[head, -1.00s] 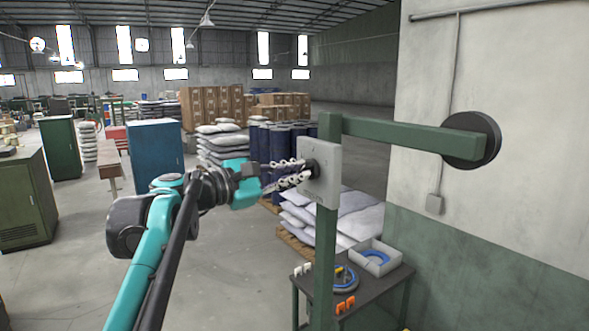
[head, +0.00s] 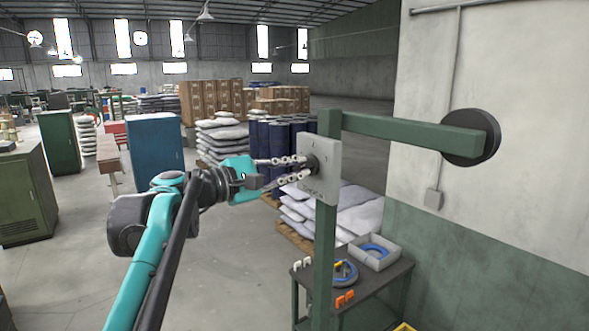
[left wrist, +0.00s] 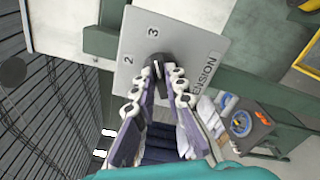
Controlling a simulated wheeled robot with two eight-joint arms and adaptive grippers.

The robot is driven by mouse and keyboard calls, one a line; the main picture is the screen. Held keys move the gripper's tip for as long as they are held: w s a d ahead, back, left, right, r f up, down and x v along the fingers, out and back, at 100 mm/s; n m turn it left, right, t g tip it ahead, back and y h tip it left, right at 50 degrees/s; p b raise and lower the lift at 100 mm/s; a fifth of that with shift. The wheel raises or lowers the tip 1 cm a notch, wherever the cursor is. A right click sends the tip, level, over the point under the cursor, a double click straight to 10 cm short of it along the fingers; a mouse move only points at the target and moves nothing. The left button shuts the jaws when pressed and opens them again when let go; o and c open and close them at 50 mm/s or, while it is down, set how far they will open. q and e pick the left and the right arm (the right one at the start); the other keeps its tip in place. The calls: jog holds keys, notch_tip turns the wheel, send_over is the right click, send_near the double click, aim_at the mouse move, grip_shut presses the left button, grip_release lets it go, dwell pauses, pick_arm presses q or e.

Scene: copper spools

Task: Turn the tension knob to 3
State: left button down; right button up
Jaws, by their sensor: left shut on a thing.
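The tension knob (left wrist: 159,60) is a small dark knob on a light grey panel (left wrist: 190,42). In the left wrist view the panel carries the numbers 2 and 3 and the word TENSION. My left gripper (left wrist: 163,76) is shut on the knob, one finger on each side. In the head view the panel (head: 332,178) is fixed to a green post, and my left gripper (head: 303,166) reaches it from the left. The fingers partly hide the knob, and I cannot tell which number it points to. My right gripper is not in view.
The green post (head: 325,250) has a beam (head: 410,134) running right to a dark round disc (head: 470,137). Below stands a dark table (head: 375,288) with a grey bin (head: 385,258), a blue ring and orange pieces. Stacked sacks (head: 358,218) lie behind.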

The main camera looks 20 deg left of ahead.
pick_arm(q)
jog(key=c, duration=1.6)
grip_release()
jog(key=shift+o, duration=0.2)
jog(key=v, duration=1.2)
